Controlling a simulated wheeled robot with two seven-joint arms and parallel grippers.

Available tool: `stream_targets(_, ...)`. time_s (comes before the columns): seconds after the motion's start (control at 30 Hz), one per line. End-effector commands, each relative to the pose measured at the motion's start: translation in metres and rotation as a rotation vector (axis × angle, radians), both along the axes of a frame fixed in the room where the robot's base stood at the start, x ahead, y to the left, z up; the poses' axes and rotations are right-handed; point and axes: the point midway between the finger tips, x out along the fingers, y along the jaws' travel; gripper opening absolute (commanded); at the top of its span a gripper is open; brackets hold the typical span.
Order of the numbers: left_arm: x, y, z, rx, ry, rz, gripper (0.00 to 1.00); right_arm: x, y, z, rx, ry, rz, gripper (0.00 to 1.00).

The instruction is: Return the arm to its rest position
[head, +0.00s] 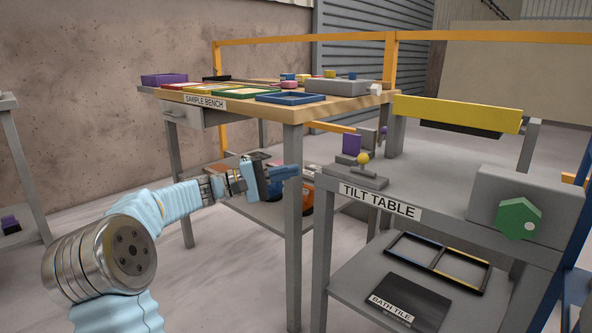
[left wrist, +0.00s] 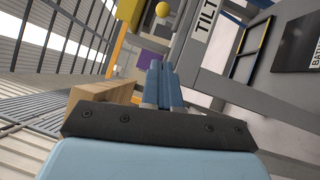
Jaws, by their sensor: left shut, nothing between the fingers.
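My left arm comes in from the lower left in the head view. In the left wrist view the two blue fingers (left wrist: 164,86) lie together, shut and empty. The sample bench (head: 290,113) has a wooden top with coloured trays and small blocks on it. The tilt table (head: 440,170) stands to the right of the gripper. My right gripper is not in view.
A yellow-knobbed lever (head: 363,160) and a grey box with a green hexagonal knob (head: 518,218) are on the tilt table. Its lower shelf holds a dark bath tile (head: 403,299) and a black frame (head: 438,262). Open floor lies left of the bench.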

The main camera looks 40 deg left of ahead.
Motion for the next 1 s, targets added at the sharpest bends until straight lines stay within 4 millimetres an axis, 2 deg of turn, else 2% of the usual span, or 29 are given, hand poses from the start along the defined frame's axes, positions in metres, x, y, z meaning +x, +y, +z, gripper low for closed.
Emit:
stream_targets(0.47,0.0,0.0,0.0,0.0,0.0,0.0,0.0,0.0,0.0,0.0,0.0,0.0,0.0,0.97)
stream_targets(0.57,0.005,-0.003,-0.013,-0.004,0.029,-0.002,0.0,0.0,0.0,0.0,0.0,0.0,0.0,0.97)
stream_targets(0.67,0.018,-0.013,-0.053,-0.003,0.124,-0.004,0.0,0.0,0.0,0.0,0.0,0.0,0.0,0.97)
stream_targets(0.73,0.03,-0.027,-0.099,0.01,0.229,-0.009,0.0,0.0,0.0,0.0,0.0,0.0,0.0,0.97)
stream_targets(0.87,0.041,-0.07,-0.205,0.08,0.46,-0.04,0.0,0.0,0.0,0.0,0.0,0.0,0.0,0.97)
stream_targets(0.9,0.041,-0.086,-0.237,0.113,0.525,-0.055,0.0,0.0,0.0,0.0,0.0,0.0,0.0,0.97)
stream_targets(0.97,0.035,-0.111,-0.284,0.175,0.62,-0.081,0.0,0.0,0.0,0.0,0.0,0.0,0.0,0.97)
stream_targets(1.0,0.029,-0.128,-0.315,0.223,0.677,-0.104,0.0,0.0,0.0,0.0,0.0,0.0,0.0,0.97)
